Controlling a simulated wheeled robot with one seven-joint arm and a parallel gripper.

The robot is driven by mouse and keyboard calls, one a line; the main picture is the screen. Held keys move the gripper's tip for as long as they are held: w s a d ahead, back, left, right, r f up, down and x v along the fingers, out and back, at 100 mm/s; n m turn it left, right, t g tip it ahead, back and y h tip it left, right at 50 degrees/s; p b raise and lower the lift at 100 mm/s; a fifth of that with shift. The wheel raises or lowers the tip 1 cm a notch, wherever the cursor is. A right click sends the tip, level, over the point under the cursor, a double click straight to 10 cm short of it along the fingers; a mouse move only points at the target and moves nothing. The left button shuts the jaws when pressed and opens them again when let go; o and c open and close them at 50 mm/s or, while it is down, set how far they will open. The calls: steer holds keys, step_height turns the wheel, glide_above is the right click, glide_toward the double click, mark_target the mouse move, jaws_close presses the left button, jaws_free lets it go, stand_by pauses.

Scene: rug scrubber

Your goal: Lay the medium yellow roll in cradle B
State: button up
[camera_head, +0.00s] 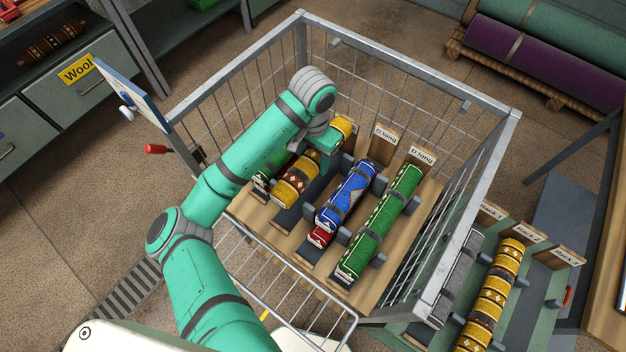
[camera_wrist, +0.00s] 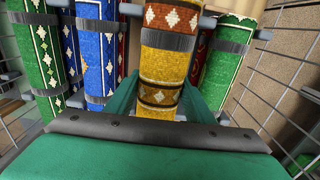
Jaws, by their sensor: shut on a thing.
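My gripper (camera_head: 326,148) is shut on the medium yellow roll (camera_head: 295,183), which has brown bands and white diamonds. In the wrist view the yellow roll (camera_wrist: 163,68) runs between my teal fingers. My arm and gripper hide its middle in the head view. It lies lengthwise over the wooden cradle board inside the wire cart, between a green roll (camera_head: 270,168) on the left and a blue roll (camera_head: 346,193) on the right. Cradle B's label is hidden. I cannot tell whether the yellow roll touches its supports.
The blue roll and a red roll (camera_head: 320,234) are by the C long label (camera_head: 385,134). A long green roll (camera_head: 380,222) lies by the D long label (camera_head: 421,156). The cart's metal rim (camera_head: 400,58) surrounds them. A rack with a yellow roll (camera_head: 493,290) stands right.

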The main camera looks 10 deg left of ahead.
mark_target(313, 187)
step_height(313, 187, down, 13)
steer(key=shift+r, duration=0.15)
stand_by(0.4)
steer(key=o, duration=1.3)
steer(key=shift+o, duration=0.2)
step_height(313, 187, up, 12)
steer(key=shift+r, duration=0.1)
